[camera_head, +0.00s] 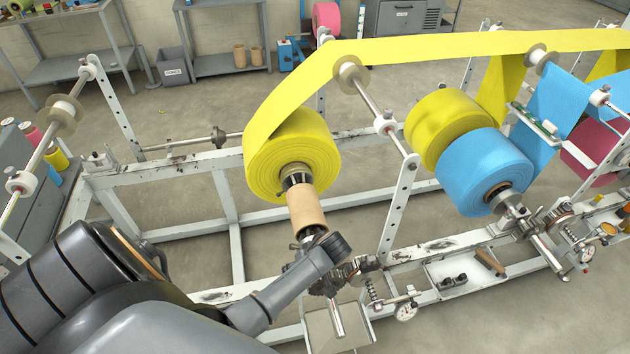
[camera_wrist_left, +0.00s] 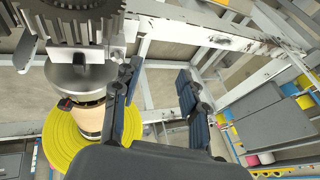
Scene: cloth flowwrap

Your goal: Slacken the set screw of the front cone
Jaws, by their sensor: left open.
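The yellow film roll (camera_head: 290,160) sits on a shaft, with a bare brown cardboard core (camera_head: 306,208) sticking out toward me. In the left wrist view, the front cone (camera_wrist_left: 82,76) is a grey metal collar at the core's end, below a dark gear (camera_wrist_left: 75,22). A small dark part with a red spot (camera_wrist_left: 66,103) shows at the cone's edge; I cannot tell if it is the set screw. My left gripper (camera_wrist_left: 160,70) is open, with one finger close beside the cone and nothing between the fingers. In the head view, my left arm partly hides the cone.
A white frame (camera_head: 225,205) surrounds the shaft. A yellow web (camera_head: 440,47) runs overhead to the right. A blue roll (camera_head: 485,170) and another yellow roll (camera_head: 445,122) stand to the right. A dial gauge (camera_head: 405,311) is near the front rail.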

